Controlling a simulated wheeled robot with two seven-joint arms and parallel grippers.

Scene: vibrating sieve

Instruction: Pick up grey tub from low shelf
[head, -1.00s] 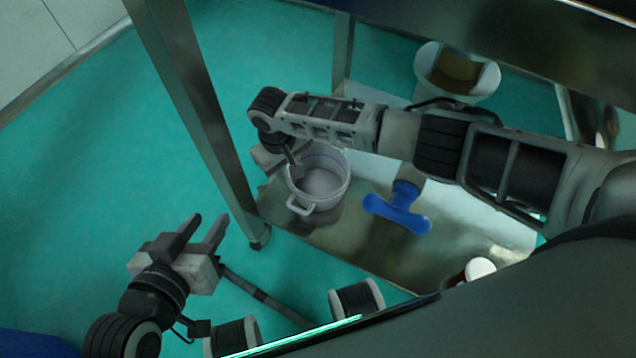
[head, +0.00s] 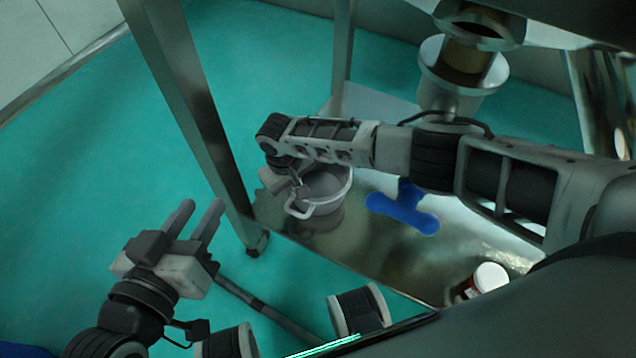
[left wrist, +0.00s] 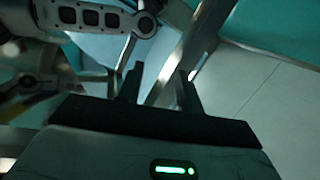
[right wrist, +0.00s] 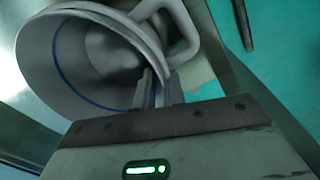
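The grey tub (head: 328,186) stands on the low metal shelf (head: 370,255), near its left end, with a loop handle (head: 299,211) on its near side. My right gripper (head: 299,192) is at the tub's left rim, and its arm hides part of the rim. In the right wrist view the tub (right wrist: 95,60) fills the upper left, a blue line inside it. There the right fingers (right wrist: 159,88) are close together on the rim, beside the handle. My left gripper (head: 198,222) is open and empty over the floor, left of the shelf; its spread fingers also show in the left wrist view (left wrist: 158,88).
A blue object (head: 402,208) lies on the shelf right of the tub. A white-lidded jar (head: 488,278) is at the shelf's near right. A metal leg (head: 190,110) rises left of the tub. A metal funnel-like part (head: 462,75) hangs behind my right arm. Green floor is clear at left.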

